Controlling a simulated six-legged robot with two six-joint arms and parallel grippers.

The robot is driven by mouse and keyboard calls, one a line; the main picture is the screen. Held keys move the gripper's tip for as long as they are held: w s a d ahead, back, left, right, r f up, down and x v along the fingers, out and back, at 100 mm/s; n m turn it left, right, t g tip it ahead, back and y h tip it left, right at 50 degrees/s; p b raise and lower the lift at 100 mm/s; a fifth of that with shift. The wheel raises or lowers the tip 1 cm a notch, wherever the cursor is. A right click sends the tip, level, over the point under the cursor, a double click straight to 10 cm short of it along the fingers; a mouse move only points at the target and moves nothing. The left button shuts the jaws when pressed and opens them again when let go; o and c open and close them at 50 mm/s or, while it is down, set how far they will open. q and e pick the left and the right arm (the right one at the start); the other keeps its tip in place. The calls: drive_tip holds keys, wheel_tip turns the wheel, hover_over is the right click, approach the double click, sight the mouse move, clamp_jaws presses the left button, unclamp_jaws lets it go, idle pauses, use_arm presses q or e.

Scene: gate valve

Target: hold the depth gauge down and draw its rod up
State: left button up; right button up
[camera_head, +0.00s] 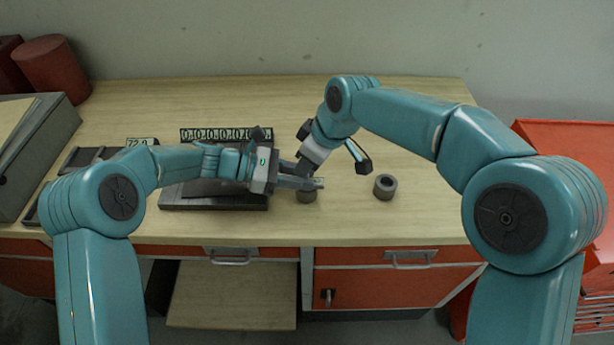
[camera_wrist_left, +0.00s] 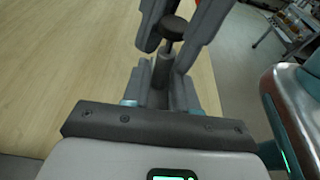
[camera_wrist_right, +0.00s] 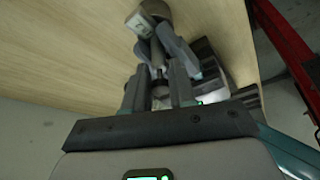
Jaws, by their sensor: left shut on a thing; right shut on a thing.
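The depth gauge shows in the left wrist view as a grey cylindrical body (camera_wrist_left: 160,72) with a thin rod (camera_wrist_left: 169,48) rising from it to a dark round knob (camera_wrist_left: 174,27). My left gripper (camera_head: 298,184) is shut on the gauge body, low over a grey ring (camera_head: 306,197) on the bench. My right gripper (camera_head: 303,166) reaches in from above. Its fingers stand either side of the knob and are shut on the rod's top end. In the head view the grippers hide most of the gauge. How the gauge meets the ring cannot be told.
A grey case (camera_head: 40,150) is at the left.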

drive_tip(key=shift+r, duration=0.9)
drive_tip(key=o, duration=1.7)
drive_tip(key=shift+c, duration=0.2)
drive_tip(key=shift+r, duration=3)
use_arm(q)
drive_tip(key=o, duration=0.9)
